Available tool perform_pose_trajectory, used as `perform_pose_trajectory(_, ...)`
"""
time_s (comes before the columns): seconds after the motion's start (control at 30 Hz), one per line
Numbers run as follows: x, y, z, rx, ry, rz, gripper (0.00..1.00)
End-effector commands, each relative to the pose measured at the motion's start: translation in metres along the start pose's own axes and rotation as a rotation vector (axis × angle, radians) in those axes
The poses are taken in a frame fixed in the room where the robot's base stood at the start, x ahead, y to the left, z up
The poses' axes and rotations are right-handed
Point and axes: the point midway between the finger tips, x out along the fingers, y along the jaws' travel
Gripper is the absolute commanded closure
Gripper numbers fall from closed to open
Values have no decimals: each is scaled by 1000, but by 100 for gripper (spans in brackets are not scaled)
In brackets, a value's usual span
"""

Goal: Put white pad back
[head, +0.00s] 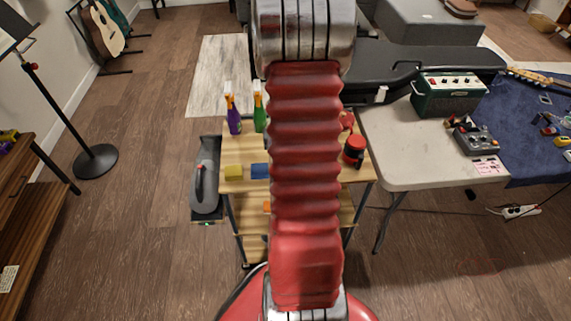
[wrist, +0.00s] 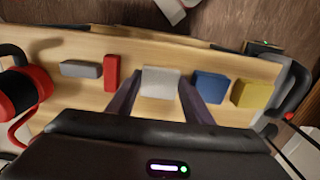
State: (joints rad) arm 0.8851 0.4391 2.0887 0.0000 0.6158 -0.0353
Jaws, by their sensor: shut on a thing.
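The white pad (wrist: 160,82) shows in the wrist view between the two dark fingers of my gripper (wrist: 160,95). My gripper is shut on it. The pad is over the wooden shelf top, in the row between a red block (wrist: 111,73) and a blue block (wrist: 210,86). I cannot tell whether its underside touches the wood. In the head view my red arm hides the pad and the gripper.
The wooden cart top (head: 236,150) also bears a yellow block (head: 233,171), a grey block (wrist: 82,69), spray bottles (head: 233,114) and a red-and-black container (head: 354,150). A white table (head: 410,160) stands close on the right.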

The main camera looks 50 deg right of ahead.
Motion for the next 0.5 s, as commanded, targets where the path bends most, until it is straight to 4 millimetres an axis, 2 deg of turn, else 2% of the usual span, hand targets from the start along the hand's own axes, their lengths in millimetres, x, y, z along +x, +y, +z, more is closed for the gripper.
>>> perform_pose_trajectory(0.3, 2, 0, 0, 1, 0, 0, 75)
perform_pose_trajectory(0.33, 1, 0, 0, 1, 1, 0, 53)
perform_pose_trajectory(0.5, 1, 1, 0, 1, 1, 0, 41)
